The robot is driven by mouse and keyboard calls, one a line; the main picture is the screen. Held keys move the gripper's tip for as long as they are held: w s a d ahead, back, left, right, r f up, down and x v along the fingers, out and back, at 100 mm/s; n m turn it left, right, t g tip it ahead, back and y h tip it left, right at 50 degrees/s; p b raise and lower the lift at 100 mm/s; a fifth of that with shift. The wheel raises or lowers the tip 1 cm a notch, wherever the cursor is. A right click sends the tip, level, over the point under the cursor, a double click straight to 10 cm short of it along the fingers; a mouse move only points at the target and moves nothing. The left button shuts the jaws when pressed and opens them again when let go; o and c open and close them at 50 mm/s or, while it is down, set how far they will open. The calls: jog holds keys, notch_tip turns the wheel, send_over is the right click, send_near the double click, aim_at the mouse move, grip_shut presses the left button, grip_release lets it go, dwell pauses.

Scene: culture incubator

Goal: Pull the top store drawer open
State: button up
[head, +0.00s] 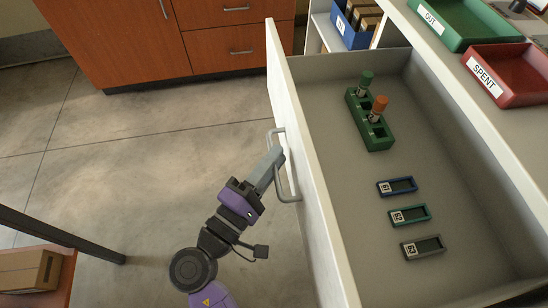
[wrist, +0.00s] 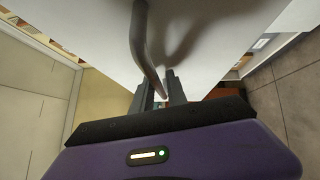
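The store drawer (head: 300,170) stands well open from the white cabinet, its grey inside in plain view. Its grey bar handle (head: 292,192) is on the white front, and it also shows in the wrist view (wrist: 143,45). My gripper (head: 277,158) is at this handle, outside the drawer front. In the wrist view the fingers (wrist: 160,88) lie close on either side of the bar and appear shut on it. The exact contact is partly hidden by the bar.
Inside the drawer are a green rack (head: 376,138) with two capped vials and three small labelled frames (head: 408,214). A green OUT tray (head: 470,25) and red SPENT tray (head: 515,80) stand on the counter. Wooden cabinets (head: 120,40) stand behind.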

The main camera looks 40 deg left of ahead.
jog(key=shift+o, duration=0.7)
jog(key=shift+r, duration=0.1)
jog(key=s+d+f, duration=0.1)
jog(key=s, duration=0.6)
jog(key=shift+s+p, duration=0.35)
jog(key=shift+p, duration=0.1)
